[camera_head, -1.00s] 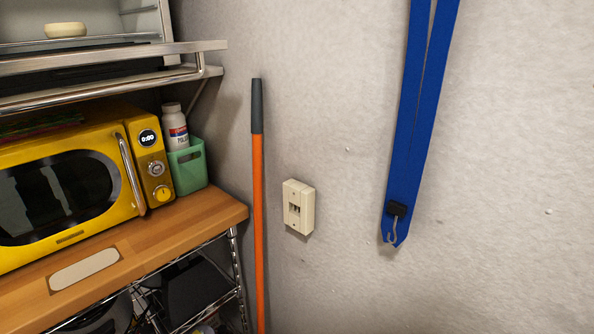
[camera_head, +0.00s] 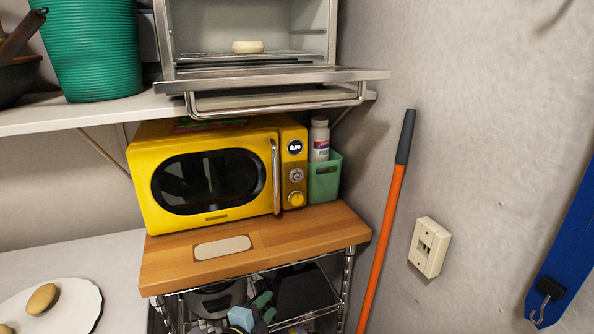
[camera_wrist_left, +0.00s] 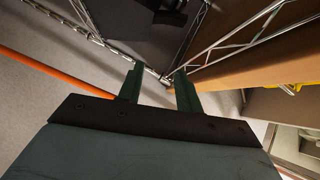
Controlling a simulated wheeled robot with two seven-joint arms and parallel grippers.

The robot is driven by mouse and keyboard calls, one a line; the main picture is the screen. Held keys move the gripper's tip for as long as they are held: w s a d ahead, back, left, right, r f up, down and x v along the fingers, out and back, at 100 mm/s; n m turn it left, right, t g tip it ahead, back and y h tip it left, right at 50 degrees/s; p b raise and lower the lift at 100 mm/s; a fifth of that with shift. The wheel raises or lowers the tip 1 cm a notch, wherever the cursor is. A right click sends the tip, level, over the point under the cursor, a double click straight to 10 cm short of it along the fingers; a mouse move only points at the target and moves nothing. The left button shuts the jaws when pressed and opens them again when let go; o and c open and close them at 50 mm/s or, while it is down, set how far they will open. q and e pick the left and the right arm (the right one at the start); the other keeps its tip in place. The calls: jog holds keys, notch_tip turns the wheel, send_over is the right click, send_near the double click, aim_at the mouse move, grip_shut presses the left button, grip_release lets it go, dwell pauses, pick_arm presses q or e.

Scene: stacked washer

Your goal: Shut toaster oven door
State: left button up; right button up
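The silver toaster oven (camera_head: 250,62) stands on the upper shelf in the head view. Its door (camera_head: 280,76) is folded down, open and about level, with a bar handle (camera_head: 280,106) along its front edge. A small round cream item (camera_head: 248,47) sits on the rack inside. My left gripper (camera_head: 266,306) shows small at the bottom of the head view, in front of the wire rack and well below the oven door. In the left wrist view its two dark green fingers (camera_wrist_left: 160,88) are apart with nothing between them. My right gripper is in neither view.
Below the oven a yellow microwave (camera_head: 208,180) and a green holder with a white bottle (camera_head: 319,140) stand on a wooden-topped wire cart (camera_head: 300,232). An orange pole (camera_head: 384,235) leans at the right wall. A green basket (camera_head: 92,50) stands left of the oven.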

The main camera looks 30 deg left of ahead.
aim_at(297, 106)
pick_arm(q)
notch_tip(297, 106, up, 24)
jog(key=w+a+m+t+h, duration=0.1)
jog(key=w+m+t+h, duration=0.1)
jog(key=m+t, duration=0.6)
jog(key=s+d+r+m+h+p, duration=0.1)
jog(key=s+r+m+h, duration=0.2)
jog(key=r+m+h, duration=0.4)
jog(key=s+d+r+m+h+p, duration=0.15)
jog(key=r+m+h, duration=0.25)
jog(key=r+m, duration=0.5)
jog(key=shift+n, duration=0.3)
jog(key=p+x, duration=0.3)
jog(key=x, duration=0.8)
jog(key=shift+r+p, duration=0.35)
jog(key=shift+w+d+r, duration=0.2)
jog(key=shift+w+r, duration=0.15)
jog(key=shift+w, duration=0.05)
jog(key=shift+c, duration=0.4)
grip_shut()
